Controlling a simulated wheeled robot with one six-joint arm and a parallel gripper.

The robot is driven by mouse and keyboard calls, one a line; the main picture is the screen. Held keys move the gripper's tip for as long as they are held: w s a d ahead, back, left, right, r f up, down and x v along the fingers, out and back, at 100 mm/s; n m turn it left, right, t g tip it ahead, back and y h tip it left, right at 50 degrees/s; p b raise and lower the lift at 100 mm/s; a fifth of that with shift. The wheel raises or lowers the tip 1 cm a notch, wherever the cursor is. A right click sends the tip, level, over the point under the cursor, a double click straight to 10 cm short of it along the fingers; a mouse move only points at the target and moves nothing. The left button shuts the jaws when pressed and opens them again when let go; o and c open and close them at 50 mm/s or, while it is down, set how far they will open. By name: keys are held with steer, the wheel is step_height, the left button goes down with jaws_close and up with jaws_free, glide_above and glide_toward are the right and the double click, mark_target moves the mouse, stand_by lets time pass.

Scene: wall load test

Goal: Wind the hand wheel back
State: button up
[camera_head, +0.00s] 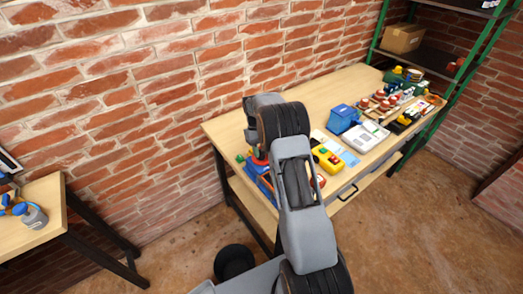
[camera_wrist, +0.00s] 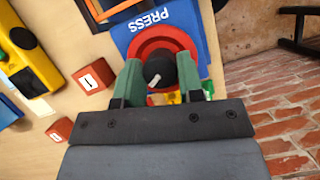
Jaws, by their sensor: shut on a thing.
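The blue press (camera_wrist: 196,20), lettered PRESS, lies at the top middle of the wrist view. On it is the hand wheel, a red ring (camera_wrist: 140,50) with a black hub (camera_wrist: 160,69) that bears a white mark. My gripper (camera_wrist: 160,78) has its two green fingers on either side of the black hub, shut on it, inside or over the red ring. The fingers hide the ring's lower part. In the head view part of the blue press (camera_head: 254,169) shows at the bench's left end; my arm hides the gripper there.
Two red blocks (camera_wrist: 92,77) and a yellow device (camera_wrist: 30,62) lie left of the press. The workbench (camera_head: 222,128) holds a blue bin (camera_head: 343,119) and several other things further right. A brick wall (camera_head: 130,90) stands behind.

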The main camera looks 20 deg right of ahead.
steer(key=n+h, duration=0.1)
steer(key=n, duration=0.1)
steer(key=n+h, duration=0.1)
steer(key=n, duration=0.2)
steer(key=shift+a+n+t, duration=0.15)
steer(key=shift+n+t, duration=0.15)
steer(key=shift+t, duration=0.1)
steer(key=n, duration=0.2)
steer(key=n+t+h, duration=0.1)
steer(key=n, duration=0.2)
steer(key=shift+n+h, duration=0.3)
steer(key=shift+n+t, duration=0.3)
steer(key=o, duration=0.9)
steer(key=shift+s, duration=0.1)
steer(key=v, duration=0.7)
steer(key=b+v, duration=0.1)
steer(key=v, duration=0.6)
steer(key=shift+a+f, duration=0.15)
steer(key=shift+a, duration=0.05)
